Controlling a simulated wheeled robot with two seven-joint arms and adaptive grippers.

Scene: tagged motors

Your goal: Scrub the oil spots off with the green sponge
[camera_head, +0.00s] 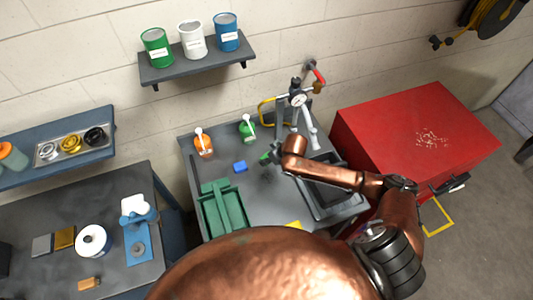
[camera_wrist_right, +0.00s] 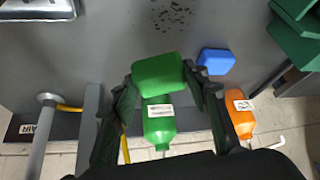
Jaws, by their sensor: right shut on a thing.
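My right gripper (camera_wrist_right: 158,85) is shut on the green sponge (camera_wrist_right: 158,75). In the head view the gripper (camera_head: 271,157) hangs over the grey bench, with a bit of the green sponge (camera_head: 264,157) showing at its tip. The oil spots (camera_wrist_right: 170,14) are a patch of dark specks on the bench top. In the wrist view the sponge is apart from them in the picture; its height above the bench is hard to tell. My left gripper is not in view.
A blue sponge (camera_head: 240,166) lies left of the gripper. An orange bottle (camera_head: 203,145) and a green bottle (camera_head: 248,129) stand at the bench's back. A red cabinet (camera_head: 400,125) stands beside the bench.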

